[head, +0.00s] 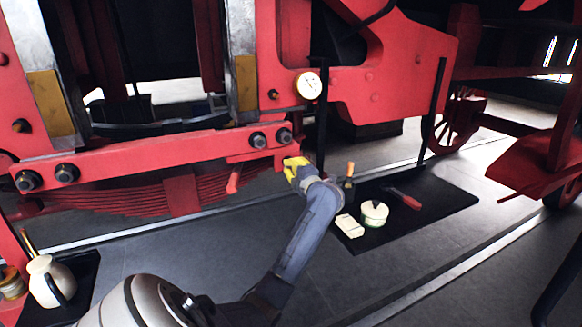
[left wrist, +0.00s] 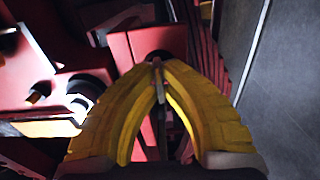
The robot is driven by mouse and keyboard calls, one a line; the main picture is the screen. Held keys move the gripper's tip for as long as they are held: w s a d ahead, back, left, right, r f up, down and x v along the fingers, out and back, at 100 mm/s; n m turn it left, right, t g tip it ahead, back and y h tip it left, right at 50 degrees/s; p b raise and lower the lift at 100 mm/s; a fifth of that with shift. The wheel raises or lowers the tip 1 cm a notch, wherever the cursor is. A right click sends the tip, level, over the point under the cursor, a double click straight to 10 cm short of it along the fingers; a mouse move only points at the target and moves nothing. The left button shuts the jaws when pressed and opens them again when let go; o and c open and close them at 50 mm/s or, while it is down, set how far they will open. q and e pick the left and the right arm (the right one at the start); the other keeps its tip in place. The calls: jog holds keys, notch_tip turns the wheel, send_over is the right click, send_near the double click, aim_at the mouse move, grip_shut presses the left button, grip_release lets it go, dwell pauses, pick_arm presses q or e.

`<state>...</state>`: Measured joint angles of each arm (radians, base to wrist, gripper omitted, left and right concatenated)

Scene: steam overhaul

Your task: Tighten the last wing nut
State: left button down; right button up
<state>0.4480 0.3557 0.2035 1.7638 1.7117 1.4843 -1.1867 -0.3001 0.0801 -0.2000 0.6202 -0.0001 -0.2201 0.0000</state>
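My left gripper (head: 295,166), with yellow fingers, is at the lower edge of the right end of the red beam (head: 150,145), just below two dark round bolt ends. In the left wrist view its fingertips (left wrist: 157,64) come together in front of a dark round part on red metal. A thin metal sliver (left wrist: 161,100) shows between the fingers. It is too small and dark to tell whether this is a wing nut or whether the fingers grip it. I cannot make out a wing nut clearly in either view. My right gripper is not in view.
A dark mat (head: 440,200) on the floor holds a round tin (head: 374,213), a pale block (head: 349,225), a red-handled tool (head: 404,199) and a dark bottle (head: 348,184). A white gauge (head: 308,86) sits above the gripper. A pale jug (head: 47,277) stands at lower left.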

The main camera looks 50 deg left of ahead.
pick_arm(q)
jog(key=c, duration=1.6)
grip_release()
jog(key=shift+o, duration=0.2)
jog(key=v, duration=1.2)
